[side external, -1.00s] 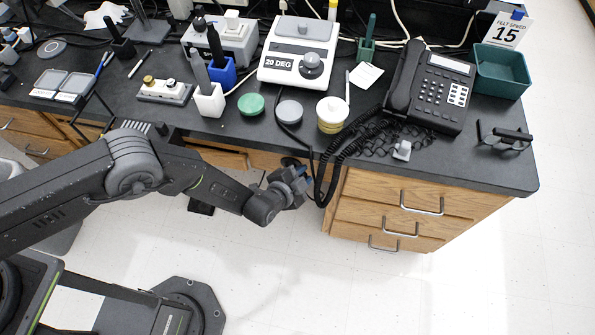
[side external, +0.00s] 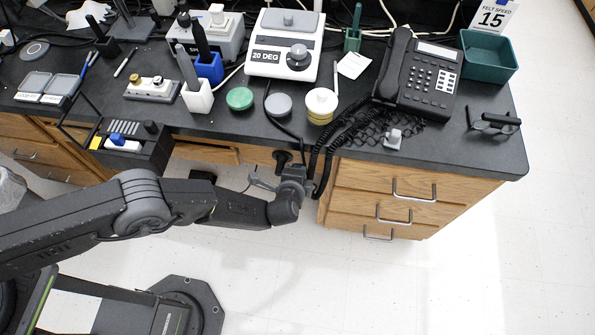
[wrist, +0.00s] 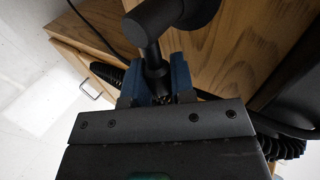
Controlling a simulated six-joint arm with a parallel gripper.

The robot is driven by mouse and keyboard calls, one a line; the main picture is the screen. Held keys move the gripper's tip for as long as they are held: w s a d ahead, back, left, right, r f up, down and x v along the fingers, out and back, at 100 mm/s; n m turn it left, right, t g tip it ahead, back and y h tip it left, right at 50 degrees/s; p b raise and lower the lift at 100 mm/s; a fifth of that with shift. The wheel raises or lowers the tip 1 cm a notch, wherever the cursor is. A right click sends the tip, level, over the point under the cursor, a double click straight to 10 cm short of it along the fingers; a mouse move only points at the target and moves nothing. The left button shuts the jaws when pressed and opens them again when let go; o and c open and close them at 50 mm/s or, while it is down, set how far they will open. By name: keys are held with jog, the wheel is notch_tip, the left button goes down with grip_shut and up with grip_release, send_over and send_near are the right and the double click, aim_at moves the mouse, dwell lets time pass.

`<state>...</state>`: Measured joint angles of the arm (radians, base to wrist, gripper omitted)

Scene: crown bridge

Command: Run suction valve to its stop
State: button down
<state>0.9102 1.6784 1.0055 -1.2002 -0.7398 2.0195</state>
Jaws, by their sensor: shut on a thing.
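The suction valve (wrist: 174,18) shows at the top of the wrist view as a dark round body with a dark stem pointing down from it. My gripper (wrist: 154,80) is shut on this stem, with a blue finger on either side. In the side view my gripper (side external: 292,177) is under the bench's front edge, left of the drawers. A dark round part of the valve (side external: 281,157) shows just above and left of it. The fingertips and the grasp are too small to make out there, and no stop can be made out.
Wooden drawers (side external: 400,200) stand close on the right of my gripper. A black coiled cord (side external: 328,150) hangs over the bench edge beside it. A black caddy (side external: 155,150) hangs at the front edge on the left.

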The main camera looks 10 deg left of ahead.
dwell(0.4)
jog(key=c, duration=1)
grip_release()
jog(key=v, duration=1.4)
jog(key=shift+f, duration=0.1)
